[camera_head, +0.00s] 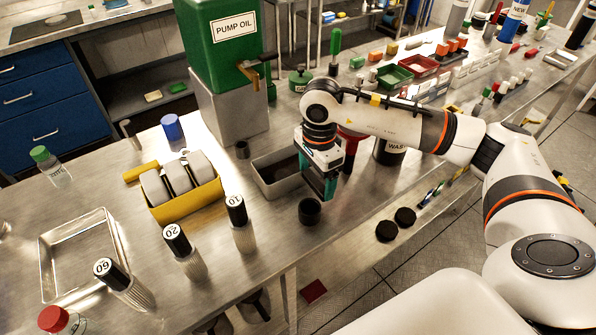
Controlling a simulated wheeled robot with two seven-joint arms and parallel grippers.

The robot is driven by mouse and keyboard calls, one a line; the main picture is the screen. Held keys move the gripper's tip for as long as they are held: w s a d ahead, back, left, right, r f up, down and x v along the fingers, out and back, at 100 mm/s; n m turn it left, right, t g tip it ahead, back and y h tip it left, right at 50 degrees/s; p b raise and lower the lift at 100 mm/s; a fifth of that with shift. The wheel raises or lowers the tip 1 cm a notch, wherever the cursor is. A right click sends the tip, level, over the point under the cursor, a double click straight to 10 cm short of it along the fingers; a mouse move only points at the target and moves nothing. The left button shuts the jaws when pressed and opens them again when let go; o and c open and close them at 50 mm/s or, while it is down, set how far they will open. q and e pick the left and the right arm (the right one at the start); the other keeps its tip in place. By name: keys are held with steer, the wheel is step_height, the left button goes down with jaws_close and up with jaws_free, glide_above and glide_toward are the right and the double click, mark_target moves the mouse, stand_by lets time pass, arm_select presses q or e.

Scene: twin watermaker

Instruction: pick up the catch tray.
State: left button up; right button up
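A shallow grey metal tray with a dark inside (271,190) sits on the steel bench in front of the pump oil container; I take it as the catch tray. My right gripper (322,190) points down at the tray's right end, with its dark teal fingers beside or over the right wall. The gripper hides that end of the tray. I cannot tell whether the fingers touch the wall or are closed on it. My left gripper is not in view.
The green pump oil container (222,62) with a brass tap stands behind the tray. A small black cup (309,211) is close in front of the gripper. A yellow holder with rolls (187,207) and numbered cylinders (241,236) are to the left. An empty metal tray (52,240) lies far left.

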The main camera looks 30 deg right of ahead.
mark_target(300, 177)
steer(key=c, duration=0.6)
steer(key=shift+w, duration=0.1)
steer(key=shift+r+b, duration=0.3)
steer(key=shift+r, duration=0.15)
steer(key=shift+a+r, duration=0.1)
steer(key=shift+a, duration=0.2)
steer(key=a, duration=0.1)
steer(key=a+b, duration=0.1)
steer(key=a, duration=0.1)
steer(key=shift+a+r+b, duration=0.3)
steer(key=shift+r, duration=0.05)
steer(key=r, duration=1.3)
steer(key=shift+s+d+r, duration=0.1)
steer(key=shift+s+r, duration=0.05)
steer(key=shift+s, duration=0.05)
